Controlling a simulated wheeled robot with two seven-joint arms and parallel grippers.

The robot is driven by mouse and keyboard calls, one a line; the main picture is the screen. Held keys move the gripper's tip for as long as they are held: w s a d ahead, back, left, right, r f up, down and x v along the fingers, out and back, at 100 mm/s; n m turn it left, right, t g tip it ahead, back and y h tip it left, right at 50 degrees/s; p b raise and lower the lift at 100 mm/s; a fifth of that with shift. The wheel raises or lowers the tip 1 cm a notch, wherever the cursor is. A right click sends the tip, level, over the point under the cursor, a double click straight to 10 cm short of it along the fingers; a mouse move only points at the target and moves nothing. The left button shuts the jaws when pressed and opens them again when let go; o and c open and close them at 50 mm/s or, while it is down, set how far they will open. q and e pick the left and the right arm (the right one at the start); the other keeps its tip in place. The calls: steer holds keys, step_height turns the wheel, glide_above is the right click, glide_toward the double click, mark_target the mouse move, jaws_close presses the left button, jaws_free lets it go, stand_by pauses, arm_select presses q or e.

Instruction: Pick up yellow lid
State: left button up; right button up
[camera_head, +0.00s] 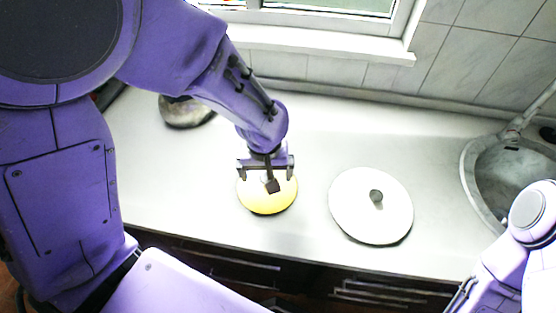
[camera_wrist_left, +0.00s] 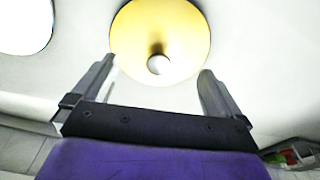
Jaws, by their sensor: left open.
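The yellow lid (camera_head: 268,201) lies on the counter, and my left arm partly covers it in the head view. In the left wrist view my left gripper (camera_wrist_left: 155,80) is open, with the knob between and a little beyond the fingertips. Nothing is held. My right gripper is not visible; only part of my right arm shows at the lower right.
A white lid (camera_head: 371,206) with a dark knob lies right of the yellow lid. A steel sink (camera_head: 505,172) with a faucet is at the far right. A dark pot (camera_head: 186,111) stands at the back left, partly behind my arm. The counter (camera_head: 330,130) behind the lids is clear.

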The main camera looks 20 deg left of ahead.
mark_target(266, 178)
arm_select(q)
steer(key=f, duration=0.1)
steer(key=w+f, duration=0.1)
steer(key=f, duration=0.1)
steer(key=a+f, duration=0.1)
steer(key=f, duration=0.1)
steer(key=shift+w, duration=0.4)
steer(key=shift+f, duration=0.45)
steer(key=shift+s+r, duration=0.1)
steer(key=shift+s, duration=0.05)
steer(key=c, duration=1.7)
steer(key=shift+s, duration=0.1)
